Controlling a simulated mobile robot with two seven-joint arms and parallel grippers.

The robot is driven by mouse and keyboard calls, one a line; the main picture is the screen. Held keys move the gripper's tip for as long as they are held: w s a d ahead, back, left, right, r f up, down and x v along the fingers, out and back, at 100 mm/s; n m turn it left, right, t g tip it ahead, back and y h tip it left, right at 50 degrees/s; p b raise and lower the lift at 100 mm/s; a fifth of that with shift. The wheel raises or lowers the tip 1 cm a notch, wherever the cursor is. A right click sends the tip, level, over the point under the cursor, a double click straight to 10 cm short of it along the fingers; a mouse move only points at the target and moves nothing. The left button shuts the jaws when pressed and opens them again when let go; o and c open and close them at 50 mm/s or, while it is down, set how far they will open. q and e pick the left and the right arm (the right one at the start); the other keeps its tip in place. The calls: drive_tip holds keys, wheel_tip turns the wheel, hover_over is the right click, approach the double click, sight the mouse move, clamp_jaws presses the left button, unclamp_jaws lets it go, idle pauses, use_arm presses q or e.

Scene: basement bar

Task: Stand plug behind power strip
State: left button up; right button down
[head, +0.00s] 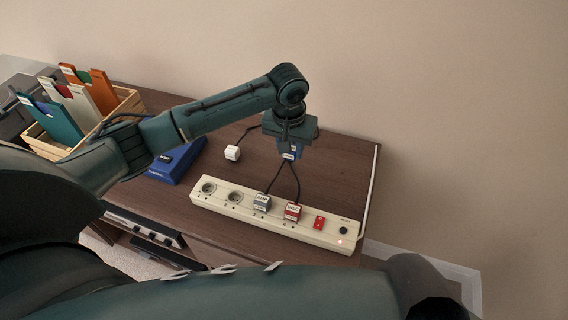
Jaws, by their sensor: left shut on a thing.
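The cream power strip (222,205) lies along the front of the brown cabinet top. A grey labelled plug (261,202) and a red labelled plug (292,212) sit in its sockets; two sockets at its left end are empty. My left gripper (289,148) points down behind the strip, shut on a small blue thing with a white label (289,156), apparently a plug, mostly hidden by the gripper. Whether it touches the cabinet top cannot be told. A white plug (233,153) with a black cable rests on the top, left of the gripper. My right gripper is out of view.
A blue box (178,163) lies left of the strip. A wooden crate (52,148) with several coloured upright panels stands at the far left. Black cables run from the seated plugs up toward the gripper. The cabinet top (335,165) right of the gripper is clear.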

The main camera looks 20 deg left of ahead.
sight(289, 158)
use_arm(q)
drive_tip(key=shift+f, duration=3.15)
drive_tip(key=o, duration=1)
drive_tip(key=shift+f, duration=0.1)
drive_tip(key=shift+c, duration=0.2)
wheel_tip(289, 158, up, 12)
drive_tip(key=s, duration=0.1)
drive_tip(key=shift+s, duration=0.25)
